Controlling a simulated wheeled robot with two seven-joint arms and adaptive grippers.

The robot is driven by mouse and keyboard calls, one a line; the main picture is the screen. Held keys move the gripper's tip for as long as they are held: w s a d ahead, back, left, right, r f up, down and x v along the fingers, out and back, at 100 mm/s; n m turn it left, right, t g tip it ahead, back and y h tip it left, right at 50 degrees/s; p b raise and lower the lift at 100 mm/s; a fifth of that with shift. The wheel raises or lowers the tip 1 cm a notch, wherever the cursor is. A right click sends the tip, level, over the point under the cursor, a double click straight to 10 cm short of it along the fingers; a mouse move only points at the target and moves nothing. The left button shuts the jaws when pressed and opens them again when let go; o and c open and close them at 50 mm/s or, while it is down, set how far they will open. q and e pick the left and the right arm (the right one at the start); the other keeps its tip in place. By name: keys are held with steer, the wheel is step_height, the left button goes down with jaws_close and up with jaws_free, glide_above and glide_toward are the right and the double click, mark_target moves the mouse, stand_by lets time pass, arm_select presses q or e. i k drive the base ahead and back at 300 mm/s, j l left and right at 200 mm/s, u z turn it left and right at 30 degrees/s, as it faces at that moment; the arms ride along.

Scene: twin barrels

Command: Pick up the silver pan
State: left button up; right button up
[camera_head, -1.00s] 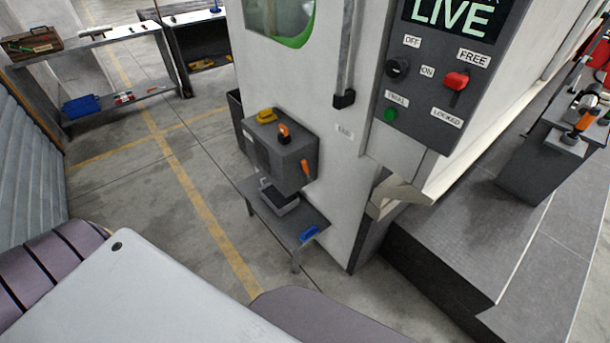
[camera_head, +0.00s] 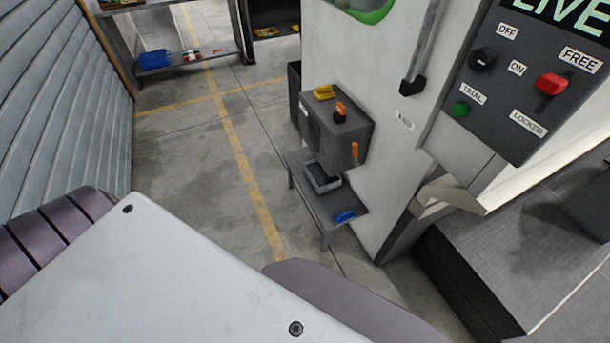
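A small shallow pan (camera_head: 322,179) with a silver-grey rim and dark inside sits on a low grey bench (camera_head: 326,206). It is under the front of a dark grey box-shaped machine (camera_head: 330,128), which hides part of it. I take it to be the silver pan. It looks level. Neither of my grippers is in view, so nothing of mine is seen at the pan.
A blue object (camera_head: 345,216) lies on the bench's right end. A tall white cabinet with a control panel (camera_head: 519,88) stands right of the machine. Corrugated shutters (camera_head: 65,110) line the left. Floor (camera_head: 190,170) between is clear.

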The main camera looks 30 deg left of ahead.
mark_target(322, 182)
steer(key=u, duration=0.8)
steer(key=i+j+z, duration=0.25)
steer(key=j+z, duration=0.2)
steer(key=i+j+z, duration=0.2)
steer(key=j+z, duration=0.25)
steer(key=j, duration=0.15)
steer(key=j+z, duration=0.45)
steer(key=j, duration=0.15)
steer(key=j+z, duration=0.45)
steer(key=j, duration=0.2)
steer(key=j+z, duration=0.4)
steer(key=j, duration=0.2)
steer(key=k+j+z, duration=0.25)
steer(key=j+z, duration=0.2)
steer(key=k+j+z, duration=0.3)
steer(key=j+z, duration=0.15)
steer(key=k+j+z, duration=0.45)
steer(key=i+j, duration=0.1)
